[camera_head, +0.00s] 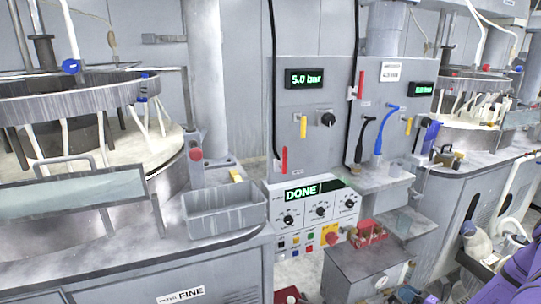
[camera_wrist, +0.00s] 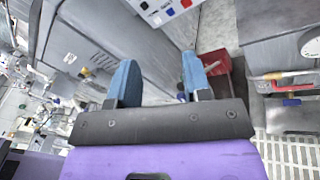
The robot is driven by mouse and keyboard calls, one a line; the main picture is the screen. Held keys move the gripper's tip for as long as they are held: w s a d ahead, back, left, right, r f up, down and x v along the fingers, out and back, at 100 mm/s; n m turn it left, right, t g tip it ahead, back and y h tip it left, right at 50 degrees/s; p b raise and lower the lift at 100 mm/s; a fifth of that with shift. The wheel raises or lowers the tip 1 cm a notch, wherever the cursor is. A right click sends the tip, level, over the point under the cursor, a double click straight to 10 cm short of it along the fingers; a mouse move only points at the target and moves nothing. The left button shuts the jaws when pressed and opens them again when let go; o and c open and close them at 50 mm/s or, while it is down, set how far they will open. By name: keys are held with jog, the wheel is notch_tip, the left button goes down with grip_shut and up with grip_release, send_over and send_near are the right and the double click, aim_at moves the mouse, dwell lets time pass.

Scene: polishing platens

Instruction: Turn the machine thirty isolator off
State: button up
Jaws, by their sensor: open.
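A red switch on a yellow plate (camera_head: 331,236) is at the lower right of the white control panel (camera_head: 312,208), below a green "DONE" display. A black rotary knob (camera_head: 327,119) is on the grey upright panel, below a "5.0 bar" display. The small labels are unreadable, so I cannot tell which switch is the machine thirty isolator. In the wrist view, my gripper (camera_wrist: 159,68) is open, with its two blue fingertips apart and nothing between them. A panel corner with coloured buttons (camera_wrist: 158,8) shows beyond the fingertips. My fingers are not clearly visible in the head view.
A red tray of small items (camera_head: 368,233) is right of the control panel, near a low grey cabinet (camera_head: 365,270). Red and yellow levers and black hoses hang on the upright panel. A red box (camera_wrist: 214,72) shows in the wrist view.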

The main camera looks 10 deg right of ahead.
jog(key=w+a+r+n+g+y, duration=0.1)
jog(key=w+a+r+n+g, duration=0.25)
jog(key=r, duration=0.55)
jog(key=a+r+n+g+y, duration=0.2)
jog(key=a+r+n+g, duration=0.15)
jog(key=r+n, duration=0.45)
jog(key=w+a+r+n+g+y, duration=0.1)
jog(key=w+a+r+n+g, duration=0.3)
jog(key=r, duration=0.6)
jog(key=s+a+r+n+g+h, duration=0.25)
jog(key=s+a+r+n, duration=0.2)
jog(key=r, duration=0.45)
jog(key=s+a+r+n+g+h, duration=0.2)
jog(key=s+a+r+n+h, duration=0.15)
jog(key=a+r+n, duration=0.35)
jog(key=s+a+r+n+t+h, duration=0.2)
jog(key=s+r+n+h, duration=0.1)
jog(key=s+r, duration=0.4)
jog(key=s+a+r+n+t+h, duration=0.3)
jog(key=s+r+n, duration=0.3)
jog(key=s, duration=0.7)
jog(key=shift+s+a+r, duration=0.2)
jog(key=shift+a+r, duration=0.15)
jog(key=shift+r, duration=0.9)
